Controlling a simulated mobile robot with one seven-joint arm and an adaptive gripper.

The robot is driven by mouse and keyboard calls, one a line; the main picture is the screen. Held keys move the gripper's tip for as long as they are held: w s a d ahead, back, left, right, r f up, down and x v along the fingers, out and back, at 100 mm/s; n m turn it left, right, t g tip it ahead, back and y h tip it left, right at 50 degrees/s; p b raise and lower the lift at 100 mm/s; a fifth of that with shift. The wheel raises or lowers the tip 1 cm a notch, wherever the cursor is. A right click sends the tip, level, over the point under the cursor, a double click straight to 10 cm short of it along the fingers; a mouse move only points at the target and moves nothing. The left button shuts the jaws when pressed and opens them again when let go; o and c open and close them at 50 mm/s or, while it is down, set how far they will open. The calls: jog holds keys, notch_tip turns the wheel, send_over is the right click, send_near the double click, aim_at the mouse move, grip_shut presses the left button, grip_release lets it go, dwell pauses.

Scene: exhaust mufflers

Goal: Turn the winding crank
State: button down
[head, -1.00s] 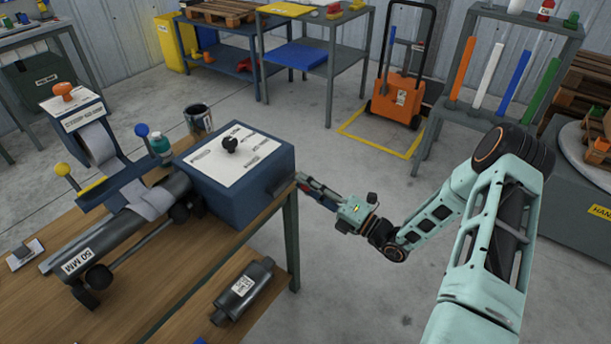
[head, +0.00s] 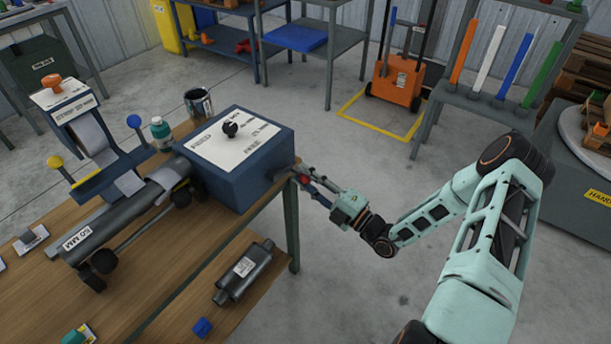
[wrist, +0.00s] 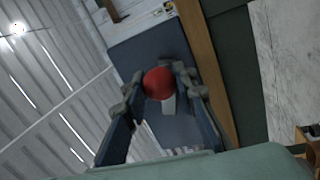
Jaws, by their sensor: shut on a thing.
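The winding machine is a dark blue box (head: 225,168) with a white labelled top, standing on the wooden bench. The crank's red ball knob (wrist: 158,83) shows in the wrist view in front of the box's blue side. It is a small red spot in the head view (head: 304,179), at the box's right side. My gripper (head: 302,176) reaches that side from the right. In the wrist view its two dark fingers (wrist: 162,86) stand on either side of the knob, shut on it. A short pale piece shows just below the knob; the rest of the crank is hidden.
A dark muffler (head: 244,271) and a blue block (head: 203,327) lie on the bench's lower shelf. A grey tube (head: 125,215) labelled 50 MM extends left from the box.

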jog(key=c, duration=1.5)
grip_release()
jog(key=shift+c, duration=0.2)
jog(key=v, duration=1.2)
